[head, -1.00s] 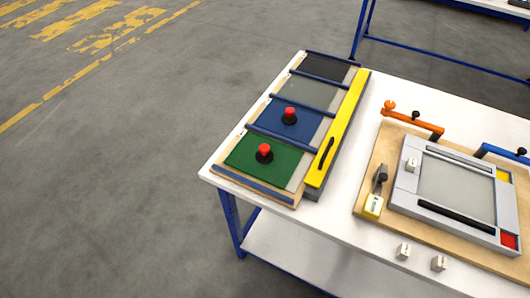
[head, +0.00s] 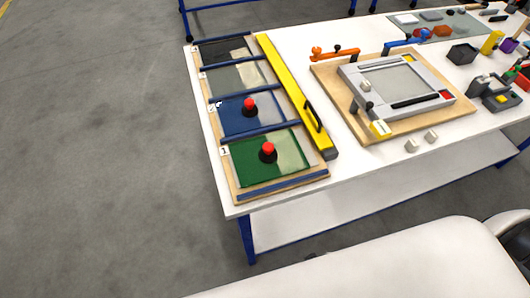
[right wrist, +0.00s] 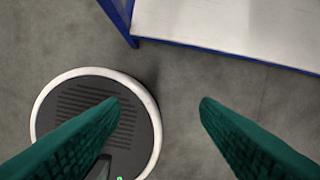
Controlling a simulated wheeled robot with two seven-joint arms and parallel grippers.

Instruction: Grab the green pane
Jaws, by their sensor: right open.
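The green pane (head: 250,163) lies in the nearest slot of a wooden rack (head: 322,174) on the white table. A black suction knob with a red top (head: 268,151) stands on it. In the right wrist view, my right gripper (right wrist: 160,100) is open and empty, with two green fingers over the floor and the table's lower frame. The green pane is not in that view. My left gripper is in neither current view.
A blue pane (head: 233,118) with a similar knob and further panes lie behind the green one. A yellow bar (head: 290,90) runs along the rack's right side. A wooden board with a grey frame (head: 345,75) and two small white blocks (head: 411,146) stand to the right.

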